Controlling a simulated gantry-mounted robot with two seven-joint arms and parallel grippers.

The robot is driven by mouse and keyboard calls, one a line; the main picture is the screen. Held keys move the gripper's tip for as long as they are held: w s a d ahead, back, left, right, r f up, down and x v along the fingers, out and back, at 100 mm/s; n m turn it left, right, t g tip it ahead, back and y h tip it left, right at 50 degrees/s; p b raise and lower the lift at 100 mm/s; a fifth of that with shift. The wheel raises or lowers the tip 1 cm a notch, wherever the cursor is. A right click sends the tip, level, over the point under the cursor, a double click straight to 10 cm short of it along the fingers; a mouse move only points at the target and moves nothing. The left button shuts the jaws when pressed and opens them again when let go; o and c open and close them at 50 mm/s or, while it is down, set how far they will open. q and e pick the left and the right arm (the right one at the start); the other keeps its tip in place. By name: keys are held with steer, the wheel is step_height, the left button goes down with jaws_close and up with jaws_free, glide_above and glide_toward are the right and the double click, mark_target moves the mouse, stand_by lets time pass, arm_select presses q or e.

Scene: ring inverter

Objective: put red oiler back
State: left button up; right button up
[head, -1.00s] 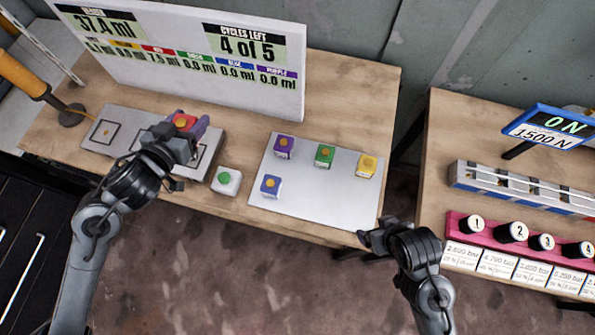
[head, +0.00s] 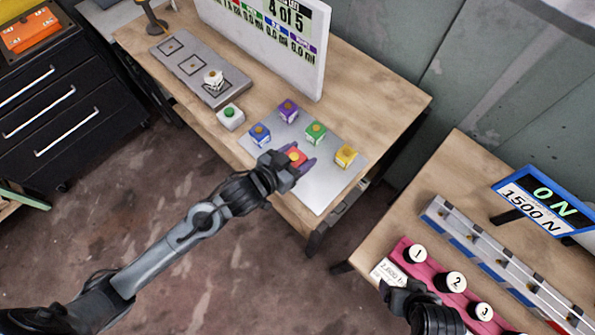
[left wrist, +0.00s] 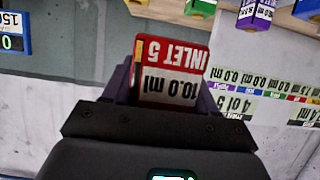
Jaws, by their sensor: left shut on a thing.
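My left gripper (head: 300,160) is shut on the red oiler (head: 294,154). It holds the oiler over the light grey plate (head: 318,190), near its left side; I cannot tell whether the oiler touches the plate. In the left wrist view the red oiler (left wrist: 168,70) sits between the fingers, its label reading "INLET 5" and "10.0 ml" upside down. On the plate stand a purple oiler (head: 288,110), a blue oiler (head: 260,134), a green oiler (head: 316,131) and a yellow oiler (head: 345,156). My right gripper (head: 393,292) is at the lower right, its fingers unclear.
A grey strip with marked squares (head: 186,61) carries a small white part (head: 213,78). A white box with a green button (head: 230,115) is beside it. A display board (head: 290,60) stands behind. A second table at right holds a pink numbered rack (head: 435,282) and a force display (head: 545,205).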

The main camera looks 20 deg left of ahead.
arm_select(q)
steer(key=w+a+f, duration=0.1)
steer(key=w+f, duration=0.1)
steer(key=f, duration=0.1)
steer(key=w+a+f, duration=0.2)
steer(key=f, duration=0.1)
steer(key=w+a+f+b, duration=0.1)
steer(key=w+f, duration=0.1)
steer(key=f, duration=0.1)
steer(key=shift+w+a+f, duration=0.15)
steer(key=shift+w+a, duration=0.2)
steer(key=shift+f+b, duration=0.3)
steer(key=shift+f, duration=1.65)
steer(key=shift+f, duration=0.1)
steer(key=o, duration=1.1)
